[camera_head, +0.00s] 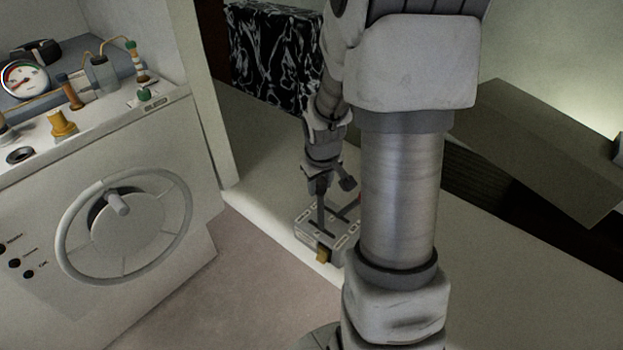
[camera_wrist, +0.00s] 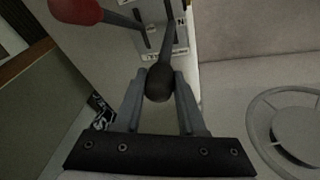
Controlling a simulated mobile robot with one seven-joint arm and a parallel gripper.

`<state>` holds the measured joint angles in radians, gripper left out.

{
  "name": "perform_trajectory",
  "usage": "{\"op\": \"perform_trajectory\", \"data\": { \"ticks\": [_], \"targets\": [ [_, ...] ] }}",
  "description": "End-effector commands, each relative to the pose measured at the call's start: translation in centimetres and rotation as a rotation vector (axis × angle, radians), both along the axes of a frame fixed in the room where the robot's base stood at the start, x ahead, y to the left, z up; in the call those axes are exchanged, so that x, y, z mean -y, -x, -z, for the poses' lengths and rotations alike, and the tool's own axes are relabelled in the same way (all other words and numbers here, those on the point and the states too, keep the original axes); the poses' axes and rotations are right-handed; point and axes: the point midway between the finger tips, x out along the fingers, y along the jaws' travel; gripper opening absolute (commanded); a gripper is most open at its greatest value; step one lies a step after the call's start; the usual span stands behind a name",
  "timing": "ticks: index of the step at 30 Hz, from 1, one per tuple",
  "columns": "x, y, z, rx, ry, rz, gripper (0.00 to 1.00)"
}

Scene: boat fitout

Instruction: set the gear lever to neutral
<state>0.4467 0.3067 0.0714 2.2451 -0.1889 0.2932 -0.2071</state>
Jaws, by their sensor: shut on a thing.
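The control box (camera_head: 337,243) is a grey unit on the pale ledge, with levers standing up from its slotted top. In the wrist view, my gripper (camera_wrist: 160,76) is shut on the black knob (camera_wrist: 159,86) of the gear lever, one finger on each side. The gear lever's shaft (camera_wrist: 167,42) runs up to a slot in the plate, with a letter N beside it. A second lever with a red knob (camera_wrist: 75,10) stands to the left, apart from my fingers. In the head view, my gripper (camera_head: 320,190) is above the box; its hold is too small to make out.
A white console with a round wheel (camera_head: 125,228) stands at the left. Gauges and fittings (camera_head: 62,122) sit on top of it. A black marbled panel (camera_head: 270,55) is behind my arm. Pale floor (camera_head: 240,280) lies open before the ledge.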

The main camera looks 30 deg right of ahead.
Motion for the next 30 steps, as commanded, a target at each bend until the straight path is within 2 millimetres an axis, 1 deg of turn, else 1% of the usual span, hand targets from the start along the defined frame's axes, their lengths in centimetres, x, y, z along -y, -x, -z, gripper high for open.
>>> {"op": "perform_trajectory", "data": {
  "ticks": [1, 3, 17, 18, 22, 30],
  "targets": [
    [0.29, 0.55, 0.04, -0.008, 0.002, 0.002, 0.0],
    [0.36, 0.77, 0.05, -0.008, 0.002, 0.002, 0.0],
    [0.49, 1.05, 0.15, -0.009, 0.002, 0.001, 0.0],
    [0.49, 1.06, 0.16, -0.01, 0.002, 0.001, 0.44],
    [0.44, 0.98, 0.14, -0.008, 0.001, 0.0, 0.67],
    [0.36, 0.84, 0.06, -0.004, 0.001, 0.001, 0.67]
  ]
}}
